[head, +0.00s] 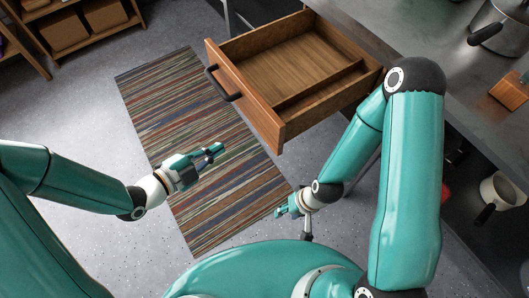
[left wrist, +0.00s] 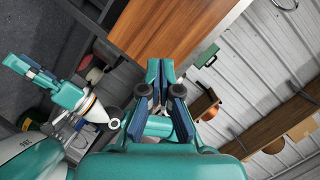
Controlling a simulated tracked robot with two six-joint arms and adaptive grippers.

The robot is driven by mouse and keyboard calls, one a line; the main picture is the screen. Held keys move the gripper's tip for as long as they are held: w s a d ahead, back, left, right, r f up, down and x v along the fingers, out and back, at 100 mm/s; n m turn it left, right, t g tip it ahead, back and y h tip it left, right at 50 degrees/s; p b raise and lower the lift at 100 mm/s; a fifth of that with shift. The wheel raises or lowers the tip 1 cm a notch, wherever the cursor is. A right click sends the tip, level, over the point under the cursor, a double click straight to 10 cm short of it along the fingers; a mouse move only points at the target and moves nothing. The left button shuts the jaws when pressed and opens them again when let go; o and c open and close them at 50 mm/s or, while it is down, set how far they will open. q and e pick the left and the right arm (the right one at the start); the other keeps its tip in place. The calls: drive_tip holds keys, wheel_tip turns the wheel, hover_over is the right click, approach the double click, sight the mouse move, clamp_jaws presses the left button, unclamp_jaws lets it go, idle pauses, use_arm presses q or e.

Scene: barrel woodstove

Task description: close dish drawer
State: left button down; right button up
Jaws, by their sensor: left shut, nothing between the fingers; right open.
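The wooden dish drawer (head: 277,62) is pulled out from under the grey counter in the head view. Its inside is empty apart from a low divider along one side. A dark handle (head: 224,86) sits on its front panel (head: 243,97). My left gripper (head: 214,150) is shut and empty, below and to the left of the drawer front, apart from it. In the left wrist view its fingers (left wrist: 165,90) show in front of a wooden panel (left wrist: 175,30). My right gripper (head: 286,210) is open below the drawer, partly hidden by its own arm.
The grey counter (head: 440,62) runs along the right, with a metal pot (head: 503,28) and a wooden block (head: 511,91) on it. A pan (head: 503,190) is below at the right. A striped rug (head: 180,105) lies on the floor. Wooden shelves (head: 85,40) stand at upper left.

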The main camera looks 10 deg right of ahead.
use_arm(q)
drive_tip(key=s+d+f+m+g+h+b, duration=0.1)
drive_tip(key=s+m+h+b, duration=0.25)
drive_tip(key=m+b, duration=0.5)
drive_tip(key=b, duration=0.9)
approach(273, 138)
drive_tip(key=shift+m+h, duration=0.35)
drive_tip(key=shift+h, duration=0.1)
drive_tip(key=x, duration=0.7)
drive_tip(key=shift+w+f, duration=0.25)
drive_tip(key=shift+f, duration=0.05)
use_arm(e)
wheel_tip(273, 138, down, 20)
drive_tip(key=shift+f, duration=0.1)
